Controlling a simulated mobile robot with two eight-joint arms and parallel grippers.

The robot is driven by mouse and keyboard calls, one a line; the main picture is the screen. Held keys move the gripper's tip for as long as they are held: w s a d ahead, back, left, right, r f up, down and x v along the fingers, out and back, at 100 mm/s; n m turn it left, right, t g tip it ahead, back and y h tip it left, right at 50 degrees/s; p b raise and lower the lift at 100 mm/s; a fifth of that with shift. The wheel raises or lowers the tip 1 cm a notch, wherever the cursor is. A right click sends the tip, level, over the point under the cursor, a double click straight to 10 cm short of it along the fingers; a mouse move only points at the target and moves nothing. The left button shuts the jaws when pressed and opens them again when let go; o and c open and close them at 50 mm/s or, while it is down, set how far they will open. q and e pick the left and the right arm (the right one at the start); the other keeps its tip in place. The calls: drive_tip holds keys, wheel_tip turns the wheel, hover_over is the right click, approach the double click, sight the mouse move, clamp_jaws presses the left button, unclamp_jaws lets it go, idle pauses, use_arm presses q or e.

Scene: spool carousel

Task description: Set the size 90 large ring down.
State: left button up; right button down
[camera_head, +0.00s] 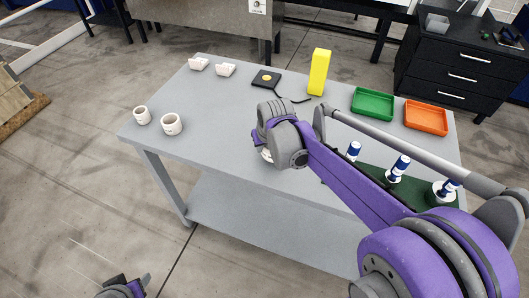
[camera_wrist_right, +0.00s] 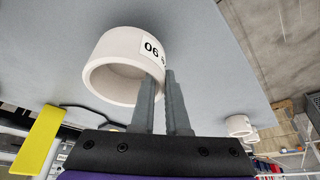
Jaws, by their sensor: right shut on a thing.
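The size 90 large ring (camera_wrist_right: 120,62) is white and thick-walled, with a black-on-white label that shows upside down in the right wrist view. My right gripper (camera_wrist_right: 163,78) is shut on its wall, one finger at the open mouth and one outside. In the head view a sliver of the ring (camera_head: 266,155) shows under my right wrist, over the grey table (camera_head: 225,115). Whether it touches the tabletop I cannot tell. My left gripper (camera_head: 124,289) is low at the bottom left, away from the table, and its jaw opening is unclear.
Two white rings (camera_head: 142,116) (camera_head: 172,124) stand at the table's left end. Two small white pieces (camera_head: 198,64) (camera_head: 226,70), a black device (camera_head: 266,78), a yellow block (camera_head: 319,72), a green tray (camera_head: 373,104) and an orange tray (camera_head: 426,118) line the back. Blue-and-white posts (camera_head: 398,168) stand right.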

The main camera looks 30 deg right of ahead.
drive_tip(key=shift+f, duration=1.4)
drive_tip(key=shift+f, duration=0.2)
drive_tip(key=c, duration=0.9)
unclamp_jaws()
drive_tip(key=shift+s+r, duration=0.1)
drive_tip(key=shift+r, duration=0.4)
drive_tip(key=d+v, duration=0.1)
drive_tip(key=v, duration=1)
drive_tip(key=s+a+f, duration=0.3)
drive_tip(key=s, duration=0.2)
drive_tip(key=s+a+f+n, duration=0.1)
drive_tip(key=s+a+f, duration=0.2)
drive_tip(key=s, duration=0.2)
drive_tip(key=s+a+f+n+t, duration=0.1)
drive_tip(key=s+a+f, duration=0.2)
drive_tip(key=s, duration=0.2)
drive_tip(key=shift+f+y+p, duration=0.35)
drive_tip(key=shift+y, duration=0.05)
